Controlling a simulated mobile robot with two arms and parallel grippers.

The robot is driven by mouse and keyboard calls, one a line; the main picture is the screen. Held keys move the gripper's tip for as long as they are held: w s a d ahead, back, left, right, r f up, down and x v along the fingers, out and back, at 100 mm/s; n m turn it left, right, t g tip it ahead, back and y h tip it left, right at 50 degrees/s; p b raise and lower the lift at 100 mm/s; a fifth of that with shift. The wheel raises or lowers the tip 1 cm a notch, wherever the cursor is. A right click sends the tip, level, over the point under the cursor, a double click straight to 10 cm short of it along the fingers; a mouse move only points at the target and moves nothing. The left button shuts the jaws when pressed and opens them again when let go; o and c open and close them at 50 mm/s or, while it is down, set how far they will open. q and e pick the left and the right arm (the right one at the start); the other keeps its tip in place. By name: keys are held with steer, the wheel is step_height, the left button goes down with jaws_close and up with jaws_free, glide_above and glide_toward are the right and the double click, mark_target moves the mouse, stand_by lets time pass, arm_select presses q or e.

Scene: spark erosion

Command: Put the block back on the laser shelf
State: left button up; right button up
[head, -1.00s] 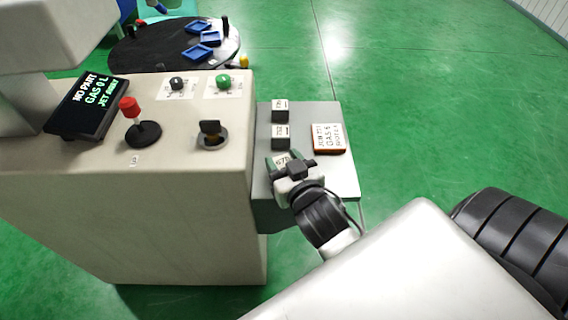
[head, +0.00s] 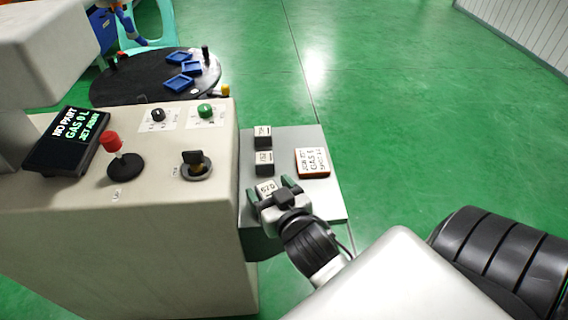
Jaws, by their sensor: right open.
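The grey shelf (head: 325,200) sticks out from the right side of the cream machine. Three small dark blocks with white labelled tops are on it in a column: a far block (head: 262,136), a middle block (head: 264,161) and a near block (head: 267,187). My right gripper (head: 272,188) is open at the near block, with its greenish fingers on either side of the block's label. Whether the fingers touch the block is hard to tell. My left gripper is out of view.
An orange-edged label card (head: 312,162) lies at the shelf's right. The machine top (head: 140,190) carries a display (head: 62,140), a red-knobbed lever (head: 112,143), a key switch (head: 195,163) and knobs. A round black table (head: 130,85) holds blue trays (head: 180,82). Green floor right is clear.

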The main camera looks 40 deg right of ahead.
arm_select(q)
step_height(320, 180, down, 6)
steer(key=p, duration=0.1)
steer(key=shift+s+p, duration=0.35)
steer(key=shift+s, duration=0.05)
arm_select(e)
steer(key=v, duration=1.1)
steer(key=shift+s, duration=0.2)
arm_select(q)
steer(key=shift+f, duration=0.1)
